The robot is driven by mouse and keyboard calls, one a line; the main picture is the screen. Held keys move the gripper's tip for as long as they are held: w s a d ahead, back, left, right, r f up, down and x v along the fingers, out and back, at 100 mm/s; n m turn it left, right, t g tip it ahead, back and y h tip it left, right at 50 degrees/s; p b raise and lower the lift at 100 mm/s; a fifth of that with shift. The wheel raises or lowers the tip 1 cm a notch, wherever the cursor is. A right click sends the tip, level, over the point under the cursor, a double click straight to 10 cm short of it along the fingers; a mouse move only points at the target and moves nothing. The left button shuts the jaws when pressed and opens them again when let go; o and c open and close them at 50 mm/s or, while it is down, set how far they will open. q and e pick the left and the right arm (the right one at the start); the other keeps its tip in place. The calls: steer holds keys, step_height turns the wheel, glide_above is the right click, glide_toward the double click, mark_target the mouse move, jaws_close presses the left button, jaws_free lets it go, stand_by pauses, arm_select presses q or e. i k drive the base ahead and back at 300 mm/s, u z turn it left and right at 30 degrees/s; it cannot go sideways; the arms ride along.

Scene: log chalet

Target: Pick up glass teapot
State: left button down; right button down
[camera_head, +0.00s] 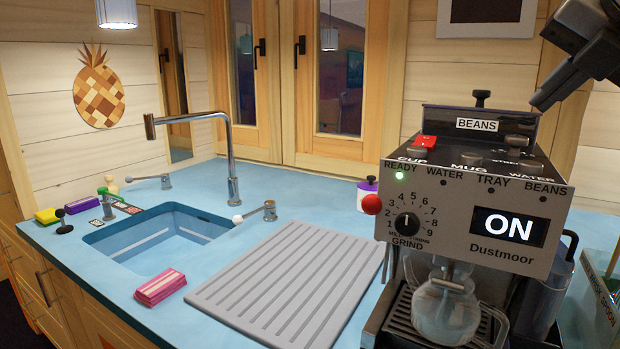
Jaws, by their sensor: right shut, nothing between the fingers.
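A round glass pot (445,312), which looks like the glass teapot, stands under the spout of the coffee machine (470,225). It is upright on the machine's drip tray (400,322), and its lower edge is close to the bottom of the picture. My right gripper (543,100) is at the upper right, dark, above and to the right of the machine's top. It is shut and empty, well apart from the pot. My left gripper is not in view.
A dark jug (545,290) stands close on the right. A pink sponge (160,287) lies on the blue counter.

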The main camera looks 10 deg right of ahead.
mark_target(443, 316)
steer(key=k, duration=1.5)
